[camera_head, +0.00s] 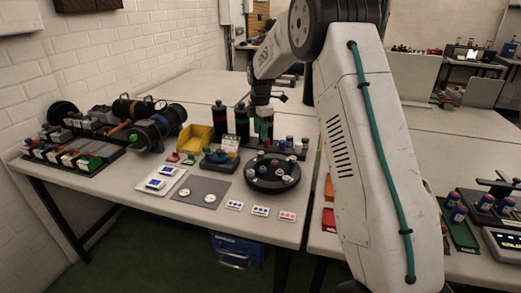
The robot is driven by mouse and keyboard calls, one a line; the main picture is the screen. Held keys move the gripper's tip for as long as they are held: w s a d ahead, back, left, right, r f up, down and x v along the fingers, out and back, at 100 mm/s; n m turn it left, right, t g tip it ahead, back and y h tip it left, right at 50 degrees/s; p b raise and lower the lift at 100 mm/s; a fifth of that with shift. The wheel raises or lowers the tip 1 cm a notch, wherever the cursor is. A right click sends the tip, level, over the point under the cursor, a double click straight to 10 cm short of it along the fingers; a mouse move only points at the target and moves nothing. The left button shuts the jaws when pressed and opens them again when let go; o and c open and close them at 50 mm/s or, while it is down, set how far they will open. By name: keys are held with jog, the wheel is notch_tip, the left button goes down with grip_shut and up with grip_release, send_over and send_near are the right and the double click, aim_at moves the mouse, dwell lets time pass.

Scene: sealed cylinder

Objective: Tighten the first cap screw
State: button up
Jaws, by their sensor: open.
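A round black fixture (256,182) stands on the table, near its front edge. Several small capped pieces, red, white and grey, stand on its top; they may be the cap screws, but they are too small to tell apart. My arm comes down from the upper right, and my gripper (263,128) points downward above and behind the fixture, apart from it. The gripper is open. Its fingertips are small and partly lost against dark objects behind, and I see nothing held between them.
Dark bottles (220,122) stand behind. Several small cards (260,212) lie in front. My arm hides the table's right part.

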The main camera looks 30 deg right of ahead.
aim_at(261, 152)
jog(key=f, duration=0.8)
jog(key=shift+w+d+f, duration=0.15)
jog(key=shift+w+f, duration=0.1)
jog(key=shift+f, duration=0.05)
jog(key=c, duration=1)
